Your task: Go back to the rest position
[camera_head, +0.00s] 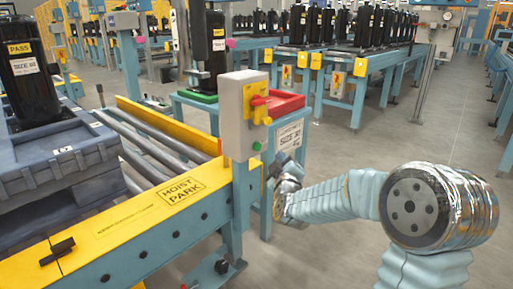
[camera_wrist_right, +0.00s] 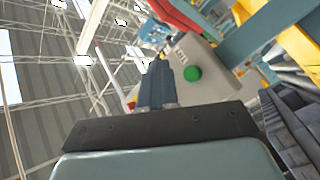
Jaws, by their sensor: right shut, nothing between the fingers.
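My right arm comes in from the right in the head view. Its gripper (camera_head: 279,163) is beside the post, just below and right of the grey control box (camera_head: 233,112). In the right wrist view the fingers (camera_wrist_right: 158,72) are together with nothing between them, and the box's green button (camera_wrist_right: 192,74) shows beyond them. I cannot tell whether the gripper touches the box or post. The box carries a yellow-and-red switch (camera_head: 260,103). My left gripper is not in view.
A black compressor (camera_head: 30,85) with a PASS label stands on a grey pallet (camera_head: 60,165) at the left. A yellow conveyor rail (camera_head: 130,228) marked HOIST PARK runs along the front. A red tray (camera_head: 285,107) lies behind the box. Open floor (camera_head: 350,145) lies behind my arm.

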